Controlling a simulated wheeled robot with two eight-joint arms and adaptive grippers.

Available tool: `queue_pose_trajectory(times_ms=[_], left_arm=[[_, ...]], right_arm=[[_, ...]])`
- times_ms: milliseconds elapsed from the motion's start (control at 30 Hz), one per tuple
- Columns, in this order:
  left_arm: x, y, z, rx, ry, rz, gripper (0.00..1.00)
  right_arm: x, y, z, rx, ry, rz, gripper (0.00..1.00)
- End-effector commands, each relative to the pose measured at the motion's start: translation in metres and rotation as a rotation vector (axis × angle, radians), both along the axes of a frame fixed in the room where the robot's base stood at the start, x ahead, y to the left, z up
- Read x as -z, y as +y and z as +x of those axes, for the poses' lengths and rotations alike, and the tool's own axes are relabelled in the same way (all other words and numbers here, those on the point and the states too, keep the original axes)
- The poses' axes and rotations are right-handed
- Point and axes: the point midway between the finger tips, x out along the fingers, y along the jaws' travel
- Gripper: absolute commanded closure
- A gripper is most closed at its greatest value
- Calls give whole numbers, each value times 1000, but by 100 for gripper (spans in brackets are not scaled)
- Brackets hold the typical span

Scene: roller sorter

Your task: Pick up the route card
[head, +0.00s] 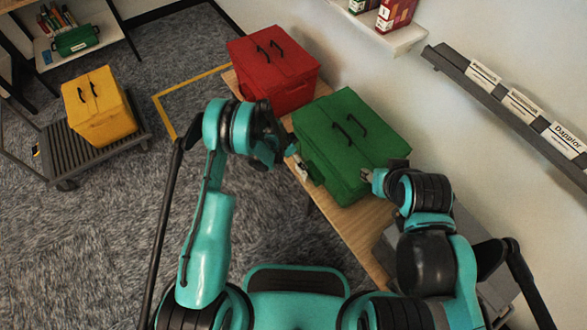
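No card in view is clearly marked as the route card. Several white cards with printed names stand on a dark wall rail (505,105) at the right; the nearest card (568,138) reads something like "Dapplor". A small pale patch (302,170) shows at the left side of the green box (345,135), too small to identify. My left gripper (288,153) is at that left side, close to the patch, its fingers small and dark. My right gripper (369,178) is at the green box's near right side. I cannot tell whether either gripper is open or holds anything.
The green box and a red box (272,68) stand on a wooden bench (362,238) along the wall. A yellow box (98,105) sits on a grey cart (62,150) at the left. Shelves stand at the upper left. Carpet between cart and bench is clear.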

Motion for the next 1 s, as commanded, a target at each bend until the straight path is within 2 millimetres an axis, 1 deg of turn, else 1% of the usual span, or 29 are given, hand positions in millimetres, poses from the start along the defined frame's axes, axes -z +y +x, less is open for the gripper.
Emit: queue_pose_trajectory(times_ms=[33, 100, 300, 467, 633, 700, 800, 967, 1000], left_arm=[[9, -2, -2, 14, 2, -1, 0], [18, -4, -3, 25, 3, -2, 0], [41, -10, -1, 31, 3, -2, 0], [54, -14, 1, 29, 3, -2, 0], [81, -19, 2, 30, 2, -1, 0], [89, -23, 5, 30, 2, -1, 0], [95, -25, 7, 28, 3, -2, 0], [93, -25, 7, 28, 3, -2, 0], [93, -25, 7, 28, 3, -2, 3]], right_arm=[[-1, 0, 0, 0, 0, 0, 60], [0, 0, 0, 0, 0, 0, 60], [8, 0, 0, 0, 0, 0, 60], [15, 0, 0, 0, 0, 0, 60], [33, 0, 0, 0, 0, 0, 60], [37, 0, 0, 0, 0, 0, 60], [39, 0, 0, 0, 0, 0, 60], [37, 0, 0, 0, 0, 0, 60], [37, 0, 0, 0, 0, 0, 60]])
